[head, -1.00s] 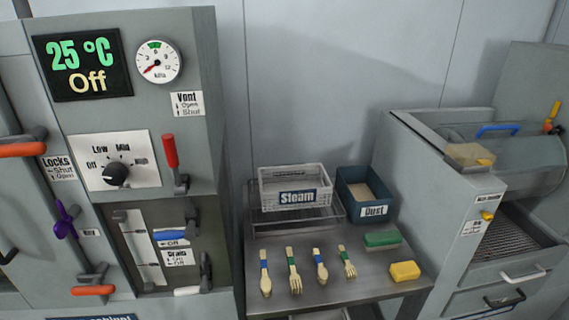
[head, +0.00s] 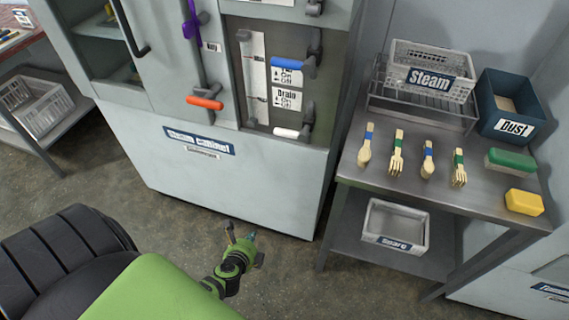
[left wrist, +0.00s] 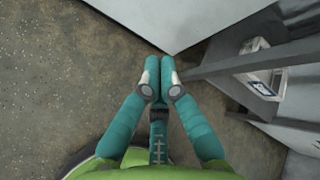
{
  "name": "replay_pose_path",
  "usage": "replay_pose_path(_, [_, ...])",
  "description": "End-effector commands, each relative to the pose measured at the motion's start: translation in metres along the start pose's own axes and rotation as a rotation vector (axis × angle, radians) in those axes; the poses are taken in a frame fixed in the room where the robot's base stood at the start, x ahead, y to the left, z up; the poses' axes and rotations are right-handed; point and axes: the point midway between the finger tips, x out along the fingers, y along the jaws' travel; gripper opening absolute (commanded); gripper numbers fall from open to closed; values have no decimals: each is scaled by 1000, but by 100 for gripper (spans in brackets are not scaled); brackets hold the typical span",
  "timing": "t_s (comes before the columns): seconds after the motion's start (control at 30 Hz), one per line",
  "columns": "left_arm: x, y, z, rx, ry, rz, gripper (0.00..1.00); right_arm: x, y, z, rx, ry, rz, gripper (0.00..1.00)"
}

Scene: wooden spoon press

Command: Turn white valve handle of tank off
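The white valve handle (head: 287,133) is at the lower right of the tank recess in the grey steam cabinet, below the drain label (head: 287,98). It lies about level, its white grip pointing left from a dark valve body. The blue handle (head: 286,63) sits above it. My left gripper (head: 243,237) is low in front of the cabinet, over the floor, well below and apart from the white handle. In the left wrist view its teal fingertips (left wrist: 159,76) meet with nothing between them. My right gripper is not in view.
An orange-gripped lever (head: 205,103) is left of the recess. A metal table (head: 395,180) at right holds wooden spoons and forks, the steam basket (head: 430,75), dust bin (head: 508,105) and sponges. Its lower shelf and leg stand near my left gripper. Floor before the cabinet is clear.

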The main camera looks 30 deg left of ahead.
Motion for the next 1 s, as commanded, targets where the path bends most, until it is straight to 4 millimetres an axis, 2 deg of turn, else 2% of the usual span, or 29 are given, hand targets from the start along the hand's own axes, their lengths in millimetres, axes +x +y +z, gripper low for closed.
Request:
replay_pose_path(0.03, [12, -27, 12, 167, -66, -108, 0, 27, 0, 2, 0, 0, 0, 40])
replay_pose_path(0.1, [9, -72, 32, 384, -175, -231, 0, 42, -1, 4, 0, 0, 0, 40])
replay_pose_path(0.2, [-7, -126, 54, 629, -337, -360, 0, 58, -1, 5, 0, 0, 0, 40])
replay_pose_path(0.3, [-26, -162, 68, 789, -468, -437, 0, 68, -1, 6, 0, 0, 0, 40])
replay_pose_path(0.43, [-41, -185, 76, 886, -557, -478, 0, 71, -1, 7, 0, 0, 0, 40])
replay_pose_path(0.57, [-38, -196, 80, 901, -573, -484, 0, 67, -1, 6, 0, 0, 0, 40])
replay_pose_path(0.67, [-27, -206, 85, 898, -574, -484, 0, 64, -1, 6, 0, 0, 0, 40])
replay_pose_path(1.0, [29, -249, 102, 896, -570, -484, 0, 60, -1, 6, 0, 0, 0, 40])
